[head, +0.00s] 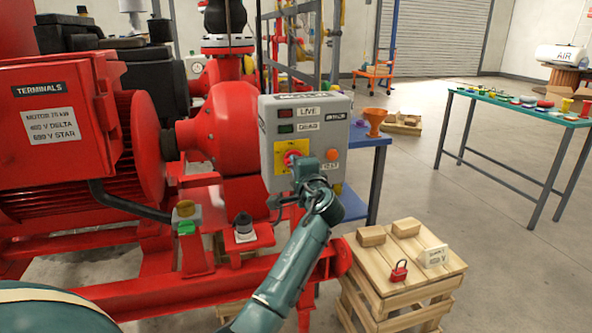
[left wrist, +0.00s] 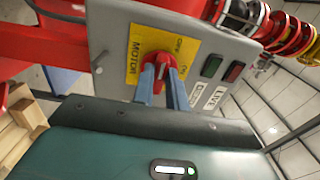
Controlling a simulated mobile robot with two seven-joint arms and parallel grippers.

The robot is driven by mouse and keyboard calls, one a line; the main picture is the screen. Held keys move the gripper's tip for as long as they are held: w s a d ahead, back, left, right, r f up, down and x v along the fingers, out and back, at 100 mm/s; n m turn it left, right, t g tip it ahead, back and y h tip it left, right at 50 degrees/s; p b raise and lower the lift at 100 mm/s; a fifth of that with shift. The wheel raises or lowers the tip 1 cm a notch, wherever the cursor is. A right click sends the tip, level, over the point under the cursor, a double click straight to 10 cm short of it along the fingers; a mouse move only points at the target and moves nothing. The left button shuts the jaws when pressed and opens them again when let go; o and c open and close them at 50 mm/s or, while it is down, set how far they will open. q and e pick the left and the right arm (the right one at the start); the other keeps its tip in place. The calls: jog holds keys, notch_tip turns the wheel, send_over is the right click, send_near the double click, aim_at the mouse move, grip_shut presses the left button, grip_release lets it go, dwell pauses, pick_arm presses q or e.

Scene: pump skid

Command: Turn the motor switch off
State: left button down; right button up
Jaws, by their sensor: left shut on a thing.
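The motor switch (head: 292,156) is a red rotary knob on a yellow plate, on the front of a grey control box (head: 330,125). The left wrist view shows the red knob (left wrist: 158,66) up close, with MOTOR and on/off lettering on its yellow plate (left wrist: 134,68). My left gripper (head: 300,170) is at the knob, and its two blue fingers (left wrist: 158,84) are shut on the knob's handle from either side. The fingers partly hide the handle, and I cannot tell for sure which position it points to. My right gripper is not in view.
Red and green lamps, both dark, sit by the LIVE label (head: 307,112) and the label below it. An orange button (head: 333,154) is right of the switch. A red padlock (head: 399,271) and a white tag (head: 433,256) are on a wooden crate (head: 385,285). Red pump machinery stands left.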

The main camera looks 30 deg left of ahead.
pick_arm(q)
jog(key=shift+f, duration=0.1)
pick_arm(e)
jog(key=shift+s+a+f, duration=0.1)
pick_arm(q)
jog(key=c, duration=1.4)
grip_release()
jog(key=v, duration=1.3)
jog(key=shift+p, duration=0.3)
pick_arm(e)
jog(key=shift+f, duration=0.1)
pick_arm(q)
jog(key=shift+s, duration=0.1)
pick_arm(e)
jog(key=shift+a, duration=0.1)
